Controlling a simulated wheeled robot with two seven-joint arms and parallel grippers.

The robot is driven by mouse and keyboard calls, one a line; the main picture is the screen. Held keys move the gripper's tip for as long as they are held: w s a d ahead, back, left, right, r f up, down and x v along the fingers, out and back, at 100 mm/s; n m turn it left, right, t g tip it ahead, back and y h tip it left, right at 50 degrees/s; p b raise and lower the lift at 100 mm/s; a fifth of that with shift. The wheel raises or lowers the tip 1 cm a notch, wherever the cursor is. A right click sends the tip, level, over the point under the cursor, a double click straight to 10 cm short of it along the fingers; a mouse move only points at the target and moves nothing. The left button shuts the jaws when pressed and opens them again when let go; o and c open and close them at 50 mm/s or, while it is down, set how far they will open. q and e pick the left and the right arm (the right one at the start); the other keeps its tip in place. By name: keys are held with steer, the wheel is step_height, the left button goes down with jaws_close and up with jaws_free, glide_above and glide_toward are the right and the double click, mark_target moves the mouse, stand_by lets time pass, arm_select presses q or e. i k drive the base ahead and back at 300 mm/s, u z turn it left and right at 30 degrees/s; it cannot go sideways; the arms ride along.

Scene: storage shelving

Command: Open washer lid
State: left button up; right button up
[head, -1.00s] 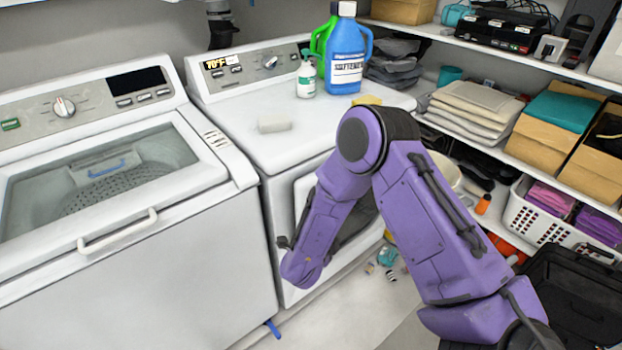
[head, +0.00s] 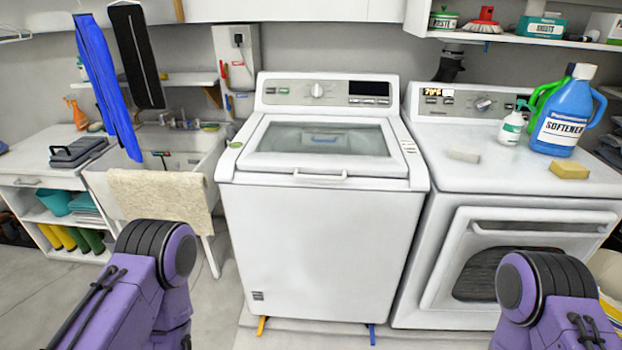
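The white top-loading washer (head: 318,235) stands in the middle of the head view. Its lid (head: 318,146) is down, with a glass window and a white handle (head: 320,177) along its front edge. Through the glass, a blue-marked part inside shows faintly. My two purple arms come in at the bottom left and bottom right, both apart from the washer. Neither gripper is in view; only upper arm links show.
A white dryer (head: 520,245) stands close on the washer's right, with a blue softener bottle (head: 566,115), a white pump bottle (head: 511,128) and a yellow sponge (head: 569,171) on top. A sink (head: 160,150) with a beige towel (head: 162,200) is at left.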

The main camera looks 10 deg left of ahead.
mark_target(395, 165)
steer(key=u, duration=0.2)
steer(key=i, duration=1.15)
steer(key=z, duration=0.1)
